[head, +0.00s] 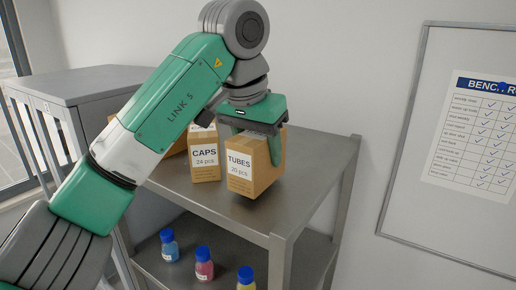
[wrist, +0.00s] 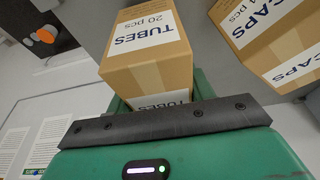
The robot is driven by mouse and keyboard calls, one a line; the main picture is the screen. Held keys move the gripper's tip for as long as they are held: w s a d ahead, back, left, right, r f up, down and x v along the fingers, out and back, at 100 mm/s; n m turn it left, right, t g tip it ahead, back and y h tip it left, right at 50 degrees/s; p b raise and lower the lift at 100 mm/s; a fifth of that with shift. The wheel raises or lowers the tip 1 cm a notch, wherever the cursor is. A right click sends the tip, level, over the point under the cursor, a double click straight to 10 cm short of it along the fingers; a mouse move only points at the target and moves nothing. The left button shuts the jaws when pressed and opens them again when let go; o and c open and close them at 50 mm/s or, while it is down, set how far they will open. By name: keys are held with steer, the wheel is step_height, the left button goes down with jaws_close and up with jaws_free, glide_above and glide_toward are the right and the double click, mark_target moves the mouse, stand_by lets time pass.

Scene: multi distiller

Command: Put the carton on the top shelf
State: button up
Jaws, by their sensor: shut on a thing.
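The brown carton labelled TUBES (head: 255,170) is at the front of the grey cart's top shelf (head: 290,185). My gripper (head: 258,133) is above it, pointing down, and shut on its upper part. The carton looks upright; I cannot tell whether its base touches the shelf or hangs just above it. In the wrist view the TUBES carton (wrist: 150,55) shows just beyond the green gripper body. The gripper's fingertips are hidden in the wrist view.
A carton labelled CAPS (head: 204,160) stands close to the left of TUBES. Another carton (head: 177,147) is partly hidden behind my arm. Several blue-capped bottles (head: 204,265) stand on the lower shelf. The top shelf's right side is clear, ending at a corner post (head: 347,185).

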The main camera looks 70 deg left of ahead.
steer(key=shift+f, duration=0.5)
steer(key=shift+f, duration=0.1)
steer(key=o, duration=1.2)
steer(key=shift+f, duration=0.1)
steer(key=v, duration=1.2)
steer(key=shift+r, duration=0.2)
